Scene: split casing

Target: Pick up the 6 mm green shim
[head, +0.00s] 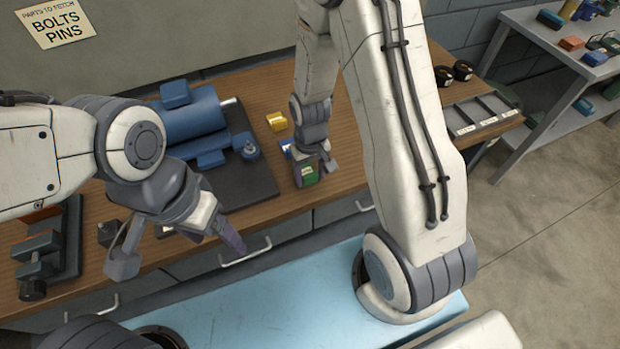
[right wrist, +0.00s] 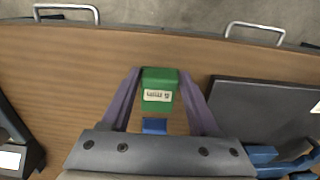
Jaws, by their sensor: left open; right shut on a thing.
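The green shim (head: 310,173) is a small green block with a pale label, seen at the front part of the wooden bench. I cannot tell whether the shim is clear of the bench top. My left gripper (head: 233,242) is open and empty, over the bench's front edge to the left.
A blue block (head: 287,149) lies just behind the green shim, and a yellow block (head: 277,121) lies further back. A blue motor-like casing (head: 194,112) stands on a dark plate (head: 248,184) to the left. A dark vice (head: 42,255) is at far left. Bare wood lies right of the shim.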

